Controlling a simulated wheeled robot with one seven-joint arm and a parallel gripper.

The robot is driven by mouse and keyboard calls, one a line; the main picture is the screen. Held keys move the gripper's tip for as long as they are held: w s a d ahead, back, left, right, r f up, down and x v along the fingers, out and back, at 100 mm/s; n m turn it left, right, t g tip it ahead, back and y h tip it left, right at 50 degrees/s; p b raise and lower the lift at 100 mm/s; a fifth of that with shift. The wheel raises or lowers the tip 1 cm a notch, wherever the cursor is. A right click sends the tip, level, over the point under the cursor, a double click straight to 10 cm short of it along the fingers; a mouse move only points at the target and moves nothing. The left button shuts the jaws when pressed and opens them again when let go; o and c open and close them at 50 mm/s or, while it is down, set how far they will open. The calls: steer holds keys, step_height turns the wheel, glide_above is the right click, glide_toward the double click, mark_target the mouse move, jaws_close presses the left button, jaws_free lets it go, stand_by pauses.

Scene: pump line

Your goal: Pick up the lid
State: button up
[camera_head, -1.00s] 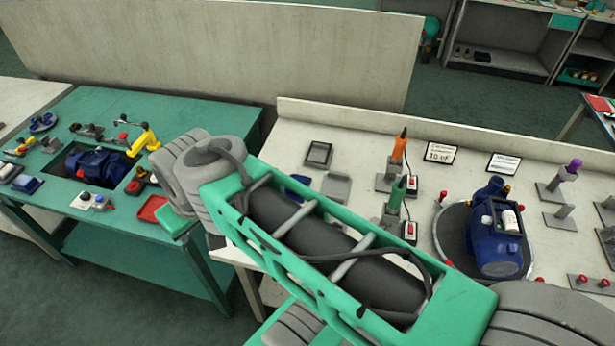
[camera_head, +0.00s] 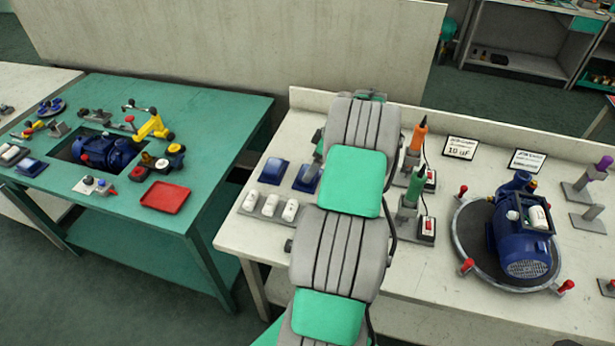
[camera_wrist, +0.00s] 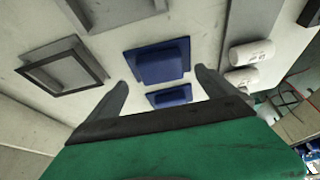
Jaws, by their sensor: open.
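Two blue lids lie on the white bench. In the head view one blue lid (camera_head: 274,171) is left of my arm, and the other blue lid (camera_head: 307,178) is partly behind the arm. Both also show in the wrist view, a larger lid (camera_wrist: 160,62) and a smaller-looking lid (camera_wrist: 168,96). My gripper (camera_wrist: 160,78) is open and empty, with its fingers on either side of the lids in the picture. I cannot tell its height above them. In the head view my arm hides the gripper. A blue pump motor (camera_head: 520,245) has an open top box with a white cylinder (camera_head: 538,217) in it.
White cylinders (camera_head: 270,204) sit in a grey holder left of my arm. An orange tool (camera_head: 419,135) and a green tool (camera_head: 414,186) stand upright right of it. A dark square frame (camera_wrist: 62,70) lies near the lids. A green table (camera_head: 150,222) stands left.

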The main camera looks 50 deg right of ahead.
mark_target(310, 188)
steer(key=x, duration=0.3)
steer(key=shift+a+f+p, duration=0.15)
steer(key=shift+f+p, duration=0.15)
steer(key=c, duration=1.5)
